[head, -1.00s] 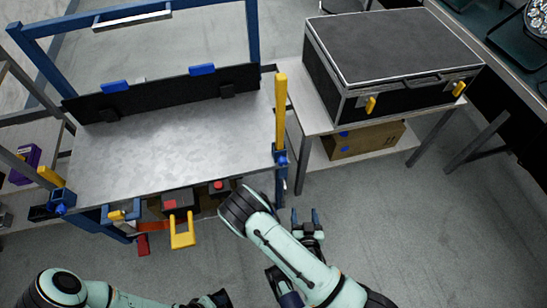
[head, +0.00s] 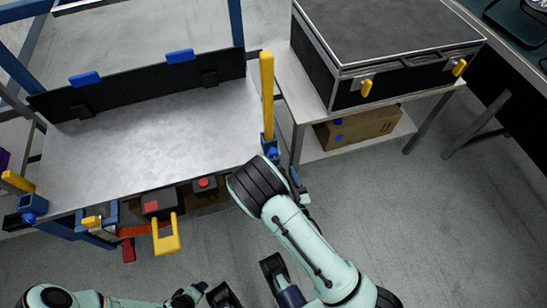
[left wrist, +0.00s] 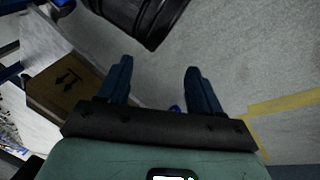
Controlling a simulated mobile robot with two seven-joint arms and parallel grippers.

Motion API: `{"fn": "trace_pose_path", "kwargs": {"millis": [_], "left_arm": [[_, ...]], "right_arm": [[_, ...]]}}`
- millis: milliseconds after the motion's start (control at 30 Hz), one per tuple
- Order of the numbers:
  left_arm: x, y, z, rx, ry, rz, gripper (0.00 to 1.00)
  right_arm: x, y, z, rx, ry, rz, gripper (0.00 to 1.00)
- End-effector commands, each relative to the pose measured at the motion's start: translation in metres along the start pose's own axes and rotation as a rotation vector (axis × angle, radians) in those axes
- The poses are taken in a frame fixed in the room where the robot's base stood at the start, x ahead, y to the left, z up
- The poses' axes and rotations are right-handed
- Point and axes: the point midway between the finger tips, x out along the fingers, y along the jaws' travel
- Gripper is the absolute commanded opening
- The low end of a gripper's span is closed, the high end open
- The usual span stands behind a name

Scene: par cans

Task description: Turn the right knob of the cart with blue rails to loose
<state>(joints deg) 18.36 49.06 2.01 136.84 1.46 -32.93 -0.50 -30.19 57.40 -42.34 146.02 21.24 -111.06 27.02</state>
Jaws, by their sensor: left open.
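The cart with blue rails has a grey metal top (head: 150,130) at the left of the head view. At its right front corner, a blue knob fitting (head: 268,147) sits at the foot of an upright yellow bar (head: 267,90). The knob's setting is too small to tell. My right gripper (head: 299,186) is just right of and below this corner, largely hidden by my right arm; its opening is unclear. My left arm lies along the bottom left edge. My left gripper (left wrist: 157,78) is open in the left wrist view, with nothing visible between its fingertips.
A black case (head: 390,45) stands on a table to the right. A cardboard box (head: 360,128) lies on the shelf below it and shows in the left wrist view (left wrist: 65,82). A yellow handle (head: 166,238) juts from the cart's front. Floor is clear at the lower right.

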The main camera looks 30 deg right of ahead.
Motion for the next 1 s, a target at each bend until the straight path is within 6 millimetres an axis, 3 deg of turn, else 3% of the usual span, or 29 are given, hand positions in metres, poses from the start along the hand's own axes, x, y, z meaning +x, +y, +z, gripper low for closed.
{"fn": "trace_pose_path", "kwargs": {"millis": [33, 167, 433, 867, 1000], "left_arm": [[0.017, -0.010, 0.003, -0.009, -0.009, -0.014, 0.65], [0.040, -0.028, 0.004, -0.026, -0.015, -0.042, 0.65], [0.036, -0.030, 0.012, -0.030, -0.041, -0.047, 0.65], [0.037, -0.032, 0.014, -0.032, -0.048, -0.051, 0.65], [0.037, -0.032, 0.014, -0.032, -0.048, -0.051, 0.65]], "right_arm": [[0.009, -0.002, 0.005, 0.002, 0.007, -0.004, 0.61], [0.026, -0.001, 0.005, 0.004, 0.005, -0.003, 0.61], [0.067, -0.001, 0.001, -0.001, 0.002, -0.002, 0.61], [0.076, -0.001, 0.001, -0.001, -0.001, -0.001, 0.61], [0.076, -0.001, 0.001, -0.001, -0.001, -0.001, 0.15]]}}
